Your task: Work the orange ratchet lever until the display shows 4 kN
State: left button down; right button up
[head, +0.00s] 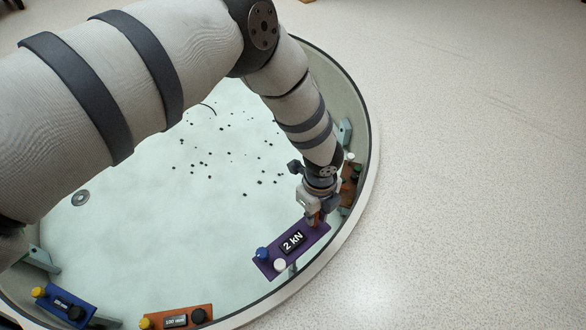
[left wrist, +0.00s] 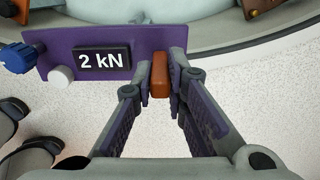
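The purple panel (head: 268,267) is mounted at the near right part of the round ring's wall. Its display (head: 292,240) reads 2 kN, and the display in the left wrist view (left wrist: 102,60) reads the same. The orange ratchet lever (left wrist: 160,75) is at the panel's right end in that view. My left gripper (left wrist: 160,78) has a finger on each side of the lever, and both fingers look pressed against it. In the head view my left gripper (head: 314,214) covers most of the lever. My right gripper is in neither view.
The purple panel also bears a blue knob (head: 262,254) and a white knob (head: 280,265). A blue panel (head: 58,303) and an orange-brown panel (head: 190,317) sit along the near rim. Black bits (head: 245,194) and a grey ring (head: 81,198) lie on the pale floor inside.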

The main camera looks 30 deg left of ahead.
aim_at(322, 235)
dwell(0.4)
pick_arm(q)
jog(key=shift+s+d+f, duration=0.1)
jog(key=shift+s+d, duration=0.2)
jog(key=shift+d, duration=0.65)
jog(key=shift+s+d+f, duration=0.2)
jog(key=shift+d+f, duration=0.1)
jog(key=shift+d, duration=0.3)
